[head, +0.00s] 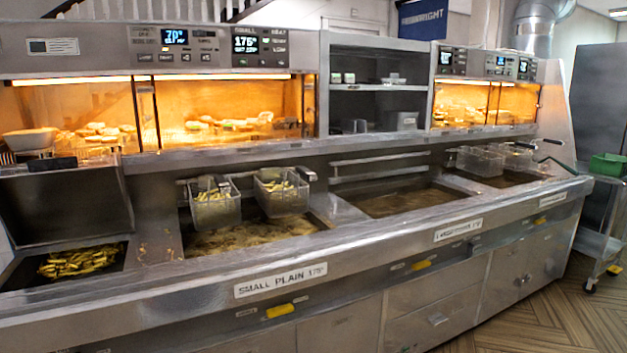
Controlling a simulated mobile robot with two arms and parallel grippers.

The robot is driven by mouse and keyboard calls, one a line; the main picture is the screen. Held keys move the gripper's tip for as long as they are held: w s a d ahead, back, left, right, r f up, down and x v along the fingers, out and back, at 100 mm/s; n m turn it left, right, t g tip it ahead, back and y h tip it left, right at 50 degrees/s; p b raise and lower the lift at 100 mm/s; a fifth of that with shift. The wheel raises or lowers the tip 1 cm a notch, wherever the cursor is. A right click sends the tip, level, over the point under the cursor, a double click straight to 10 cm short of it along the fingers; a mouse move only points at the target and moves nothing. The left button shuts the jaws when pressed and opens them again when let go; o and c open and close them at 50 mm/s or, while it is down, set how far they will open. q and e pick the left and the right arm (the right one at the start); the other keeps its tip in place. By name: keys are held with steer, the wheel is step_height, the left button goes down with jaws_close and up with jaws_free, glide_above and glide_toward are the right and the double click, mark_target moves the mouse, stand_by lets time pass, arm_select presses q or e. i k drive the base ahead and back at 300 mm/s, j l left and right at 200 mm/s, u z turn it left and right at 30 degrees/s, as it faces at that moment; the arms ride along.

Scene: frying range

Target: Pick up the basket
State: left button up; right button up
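Several wire baskets hang along the back rail of the frying range, so I cannot tell which one the task means. A left basket (214,207) and one beside it (281,194) hold pale chips and hang above the brown oil of the left vat (250,238). Two more baskets, one nearer (480,161) and one further right (514,154), hang at the right vat, and their contents are too small to tell. A dark handle shows near the far right one. Neither of my grippers is in view.
The steel counter (350,240) runs along the front with a label "SMALL PLAIN 175°" (281,281). A middle vat (410,198) has no basket over it. Chips lie in a bin (78,262) at left. A trolley (603,245) with a green tub (608,165) stands at right. Wooden floor is open in front.

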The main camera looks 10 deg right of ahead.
mark_target(216, 196)
steer(key=i+l+u, duration=0.35)
steer(key=i+l, duration=0.25)
steer(key=i, duration=0.15)
steer(key=i+l+u, duration=0.3)
steer(key=i+l, duration=0.35)
steer(key=l, duration=0.2)
